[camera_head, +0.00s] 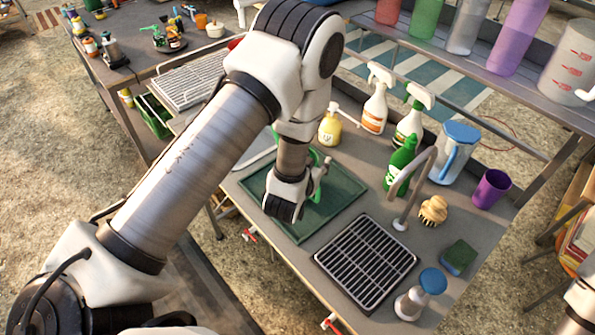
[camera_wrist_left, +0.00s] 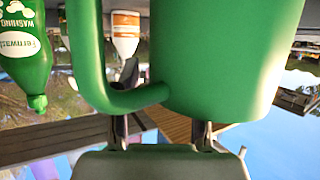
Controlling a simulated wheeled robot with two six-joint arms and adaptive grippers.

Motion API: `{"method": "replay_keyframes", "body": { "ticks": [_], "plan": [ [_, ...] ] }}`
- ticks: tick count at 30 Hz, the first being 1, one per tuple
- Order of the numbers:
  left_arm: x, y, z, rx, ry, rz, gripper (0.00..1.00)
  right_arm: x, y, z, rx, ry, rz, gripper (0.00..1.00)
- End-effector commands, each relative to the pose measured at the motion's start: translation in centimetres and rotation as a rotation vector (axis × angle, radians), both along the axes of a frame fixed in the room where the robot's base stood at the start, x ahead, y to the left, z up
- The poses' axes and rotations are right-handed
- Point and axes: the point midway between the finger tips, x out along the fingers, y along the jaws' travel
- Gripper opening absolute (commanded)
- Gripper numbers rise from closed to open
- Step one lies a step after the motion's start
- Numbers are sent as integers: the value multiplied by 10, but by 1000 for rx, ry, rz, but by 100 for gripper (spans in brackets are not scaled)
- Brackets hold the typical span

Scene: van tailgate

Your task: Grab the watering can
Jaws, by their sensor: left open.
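The green watering can (camera_head: 316,196) stands on the dark green mat (camera_head: 340,207), mostly hidden behind my left gripper (camera_head: 318,177) in the head view. In the left wrist view the can's body (camera_wrist_left: 225,60) fills the upper middle, with its curved handle (camera_wrist_left: 130,98) to the left. My left gripper (camera_wrist_left: 161,134) is open, with its two fingers apart close to the can. The lower part of the handle lies across the space between them; I cannot tell whether they touch it. My right gripper is out of view.
A green bottle (camera_head: 399,165), spray bottles (camera_head: 375,108) and a yellow bottle (camera_head: 330,128) stand behind the mat. A tap (camera_head: 405,205) and black drain grid (camera_head: 366,262) lie to the right. A blue-lidded jug (camera_head: 453,158) and purple cup (camera_head: 491,189) stand further right.

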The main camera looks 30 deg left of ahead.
Motion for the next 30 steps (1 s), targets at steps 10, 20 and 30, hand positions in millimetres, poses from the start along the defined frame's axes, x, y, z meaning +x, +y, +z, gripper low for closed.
{"method": "replay_keyframes", "body": {
  "ticks": [10,20,30],
  "plan": [
    [0,0,0,0,0,0,0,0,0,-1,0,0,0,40],
    [0,0,0,0,-1,0,0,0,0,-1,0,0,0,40],
    [0,0,14,0,-5,-1,0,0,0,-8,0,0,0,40]
  ]
}}
